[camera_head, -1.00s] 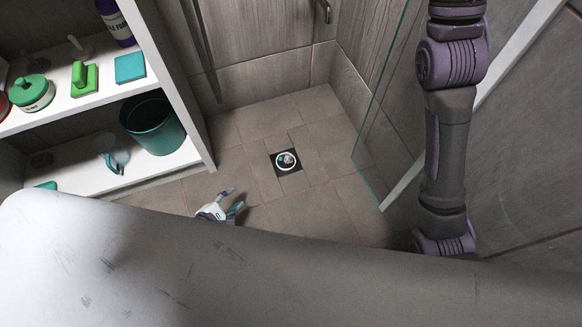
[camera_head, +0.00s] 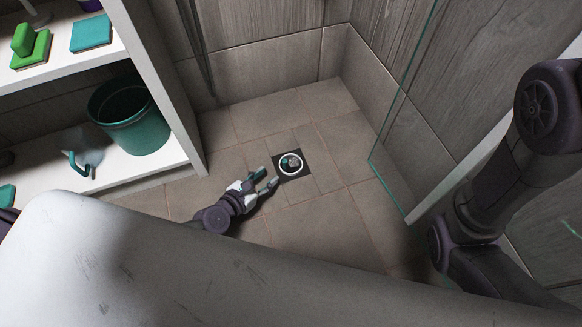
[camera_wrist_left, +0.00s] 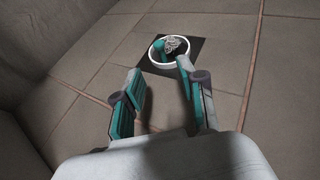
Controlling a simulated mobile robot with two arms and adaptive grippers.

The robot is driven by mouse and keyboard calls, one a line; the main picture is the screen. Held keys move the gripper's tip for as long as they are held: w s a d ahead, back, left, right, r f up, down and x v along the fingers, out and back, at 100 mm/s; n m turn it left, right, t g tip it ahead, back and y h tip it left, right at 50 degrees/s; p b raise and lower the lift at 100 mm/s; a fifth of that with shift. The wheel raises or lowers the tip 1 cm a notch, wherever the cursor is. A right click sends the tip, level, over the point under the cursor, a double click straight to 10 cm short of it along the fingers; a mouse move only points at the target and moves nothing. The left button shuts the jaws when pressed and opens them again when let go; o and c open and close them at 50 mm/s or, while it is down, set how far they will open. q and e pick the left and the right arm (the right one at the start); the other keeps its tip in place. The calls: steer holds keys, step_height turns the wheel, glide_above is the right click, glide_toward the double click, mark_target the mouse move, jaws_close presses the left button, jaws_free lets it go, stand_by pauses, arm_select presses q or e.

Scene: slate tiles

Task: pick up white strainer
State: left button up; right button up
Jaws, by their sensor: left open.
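The white strainer (camera_head: 290,163) is a small round ring on a dark square drain plate in the shower floor. Something grey and something teal show inside its ring. In the left wrist view the strainer (camera_wrist_left: 157,56) lies just beyond the fingertips, nearer the right finger. My left gripper (camera_head: 268,178) is open and empty, low over the tiles, just left of and nearer than the strainer. Its two teal-padded fingers (camera_wrist_left: 158,82) stand apart, with bare floor between them. The right gripper is not in view.
A white shelf unit (camera_head: 160,95) stands at the left, with a teal bucket (camera_head: 130,118) on its lower shelf. A glass panel (camera_head: 400,110) edges the right side. Walls close the back. The tiles around the drain (camera_head: 291,176) are clear.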

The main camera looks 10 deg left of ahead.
mark_target(281, 173)
arm_select(q)
steer(key=b+x, duration=0.2)
steer(key=x, duration=0.5)
steer(key=shift+w+d, duration=0.25)
jaws_close()
